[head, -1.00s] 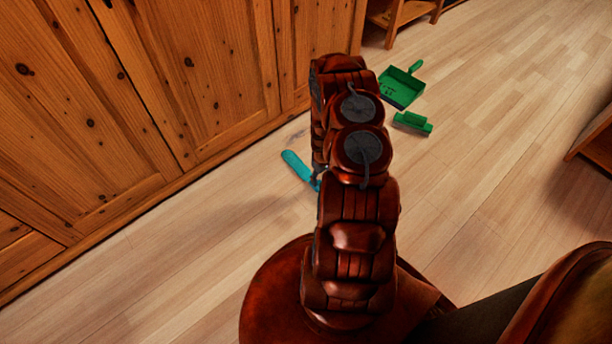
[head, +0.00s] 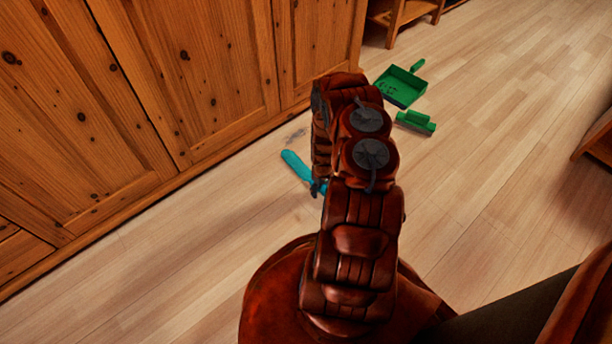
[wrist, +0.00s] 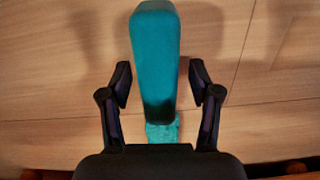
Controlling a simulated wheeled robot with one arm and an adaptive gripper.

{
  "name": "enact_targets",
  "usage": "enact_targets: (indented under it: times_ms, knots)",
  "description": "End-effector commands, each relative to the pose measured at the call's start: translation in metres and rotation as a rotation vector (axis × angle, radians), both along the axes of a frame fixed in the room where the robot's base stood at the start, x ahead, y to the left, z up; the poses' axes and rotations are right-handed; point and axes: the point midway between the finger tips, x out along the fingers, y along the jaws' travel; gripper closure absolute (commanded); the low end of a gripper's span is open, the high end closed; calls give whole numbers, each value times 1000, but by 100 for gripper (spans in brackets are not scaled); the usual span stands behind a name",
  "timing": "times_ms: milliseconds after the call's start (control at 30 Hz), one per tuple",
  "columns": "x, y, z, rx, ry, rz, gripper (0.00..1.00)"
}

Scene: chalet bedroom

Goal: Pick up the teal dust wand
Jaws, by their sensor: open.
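The teal dust wand (head: 299,166) lies on the wooden floor near the cabinet, and its near end is hidden behind my arm in the head view. In the wrist view the teal dust wand (wrist: 155,52) runs lengthwise between the two fingers of my gripper (wrist: 159,88). The fingers are open, one on each side of the wand, with a visible gap to it on both sides. A dark band or shadow crosses the wand's lower part, and a teal piece shows just above the gripper's body. In the head view my arm hides most of the gripper.
A wooden cabinet (head: 150,90) stands along the left. A green dustpan (head: 401,87) and a green brush (head: 416,122) lie on the floor beyond my arm, to the right. Wooden furniture stands at the top and right edges. The floor (head: 500,150) on the right is clear.

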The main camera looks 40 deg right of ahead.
Motion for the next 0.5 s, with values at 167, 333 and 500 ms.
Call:
enact_targets:
  times_ms: [167, 333, 500]
  knots:
    - [0, 0, 1, 0, 0, 0, 43]
    - [0, 0, 1, 0, 0, 0, 60]
    - [0, 0, 1, 0, 0, -1, 78]
